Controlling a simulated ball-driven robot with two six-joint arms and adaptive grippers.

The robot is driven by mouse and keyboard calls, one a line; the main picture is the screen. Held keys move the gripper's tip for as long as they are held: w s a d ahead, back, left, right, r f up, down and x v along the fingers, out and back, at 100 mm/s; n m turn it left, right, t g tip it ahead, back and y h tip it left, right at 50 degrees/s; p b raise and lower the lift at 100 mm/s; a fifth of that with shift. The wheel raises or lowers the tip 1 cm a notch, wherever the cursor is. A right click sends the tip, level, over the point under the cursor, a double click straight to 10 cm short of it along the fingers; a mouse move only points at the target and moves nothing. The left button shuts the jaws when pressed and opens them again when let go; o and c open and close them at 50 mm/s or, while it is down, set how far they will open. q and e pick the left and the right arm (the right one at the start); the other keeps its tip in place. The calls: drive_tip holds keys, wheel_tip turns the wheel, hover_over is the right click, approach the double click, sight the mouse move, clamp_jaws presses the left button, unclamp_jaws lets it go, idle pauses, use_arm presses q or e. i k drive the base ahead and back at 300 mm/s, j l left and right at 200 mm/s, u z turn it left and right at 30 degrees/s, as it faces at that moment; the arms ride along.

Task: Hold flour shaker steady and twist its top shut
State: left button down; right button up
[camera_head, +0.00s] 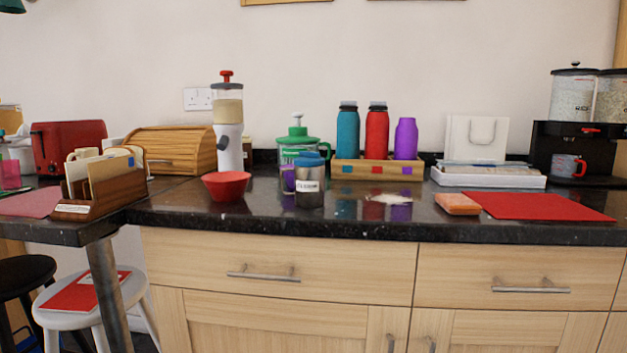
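The flour shaker (309,183) is a short metal cylinder with a dark-lettered white label. It stands upright on the black granite counter, near the front edge. Its blue top (309,158) sits on the metal body. I cannot tell from here whether the top is fully closed. Neither of my grippers is in the camera_head view.
A red bowl (226,186) stands left of the shaker, and a green-lidded press (297,140) stands close behind it. White powder (390,199) lies to its right. A wooden tray (350,169) holds bottles behind. An orange sponge (457,203) and red mat (540,205) lie farther right.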

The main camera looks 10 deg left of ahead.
sight(307, 159)
drive_tip(key=i+j, duration=0.25)
drive_tip(key=i, duration=0.15)
drive_tip(key=i+j, duration=0.25)
drive_tip(key=i, duration=0.15)
